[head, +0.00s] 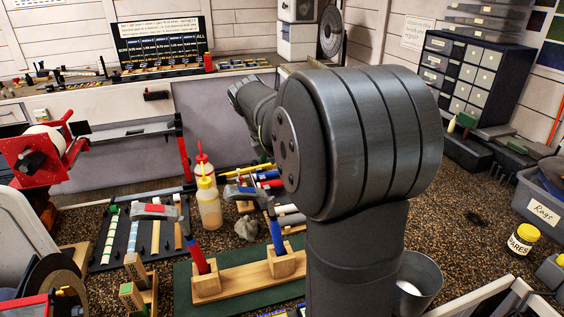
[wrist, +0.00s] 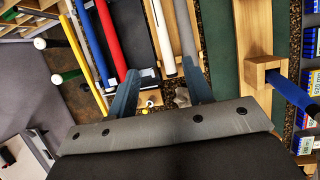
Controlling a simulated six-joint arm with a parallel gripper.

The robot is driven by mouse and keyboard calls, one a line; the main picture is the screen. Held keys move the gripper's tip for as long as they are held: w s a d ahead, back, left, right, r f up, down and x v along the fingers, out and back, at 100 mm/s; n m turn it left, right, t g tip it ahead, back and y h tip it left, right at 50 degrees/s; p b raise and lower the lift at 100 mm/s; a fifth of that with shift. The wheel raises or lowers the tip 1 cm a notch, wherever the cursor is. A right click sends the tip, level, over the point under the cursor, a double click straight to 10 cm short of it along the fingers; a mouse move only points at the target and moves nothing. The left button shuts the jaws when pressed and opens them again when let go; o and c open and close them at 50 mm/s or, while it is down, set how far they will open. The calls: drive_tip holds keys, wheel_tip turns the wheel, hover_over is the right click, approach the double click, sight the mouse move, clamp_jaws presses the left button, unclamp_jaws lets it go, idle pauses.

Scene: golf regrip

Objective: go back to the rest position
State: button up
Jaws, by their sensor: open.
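My gripper (wrist: 160,72) shows in the wrist view with its two fingers apart. A white rod (wrist: 163,35) and a grey rod (wrist: 186,28) lie beyond the fingers in a wooden rack; nothing looks clamped. A red rod (wrist: 110,40) and a blue rod (wrist: 80,45) lie to the left. In the head view my own arm fills the middle and right of centre and hides the gripper.
Two hammers, one red-handled (head: 199,255) and one blue-handled (head: 276,235), stand in a wooden block (head: 240,280) on a green mat (head: 182,290). A yellow-topped bottle (head: 208,205) stands behind them. A Rags bin (head: 540,205) and a Spares jar (head: 523,239) are at the right.

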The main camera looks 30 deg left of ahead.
drive_tip(key=shift+f, duration=0.1)
drive_tip(key=x, duration=1.7)
drive_tip(key=shift+f, duration=0.15)
drive_tip(key=shift+r, duration=0.2)
drive_tip(key=v, duration=1.7)
drive_tip(key=x, duration=1.6)
drive_tip(key=shift+f, duration=0.2)
drive_tip(key=shift+w+d+f, duration=0.15)
drive_tip(key=shift+w+f, duration=0.1)
drive_tip(key=shift+w, duration=0.05)
wheel_tip(320, 180, up, 9)
drive_tip(key=shift+f, duration=0.2)
drive_tip(key=w+d+r+t+y, duration=0.1)
drive_tip(key=w+d, duration=0.1)
drive_tip(key=d, duration=0.3)
drive_tip(key=shift+w+d+r, duration=0.3)
drive_tip(key=shift+w+d, duration=0.1)
